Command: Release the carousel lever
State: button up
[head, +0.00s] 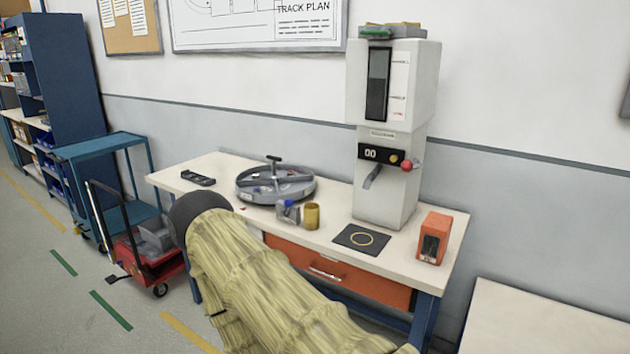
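The carousel (250,198) is a round grey tray on the workbench, with small parts lying in it. A dark T-shaped handle (273,160) stands upright at its middle and looks like the lever; nothing touches it. My arm, in a yellowish fabric sleeve, reaches from the bottom of the head view up to the left and ends in a dark rounded part in front of the bench's left side. I see no gripper fingers; the arm may hide them.
A white dispenser (392,90) with a red knob (407,165) stands right of the carousel. A brass cup (312,216), a grey-blue part (288,211), a black pad (345,238), an orange box (435,238) and a dark handset (198,178) are on the workbench (415,262). A red cart (150,262) stands left.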

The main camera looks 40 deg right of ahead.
aim_at(289, 203)
jog(key=z, duration=1.15)
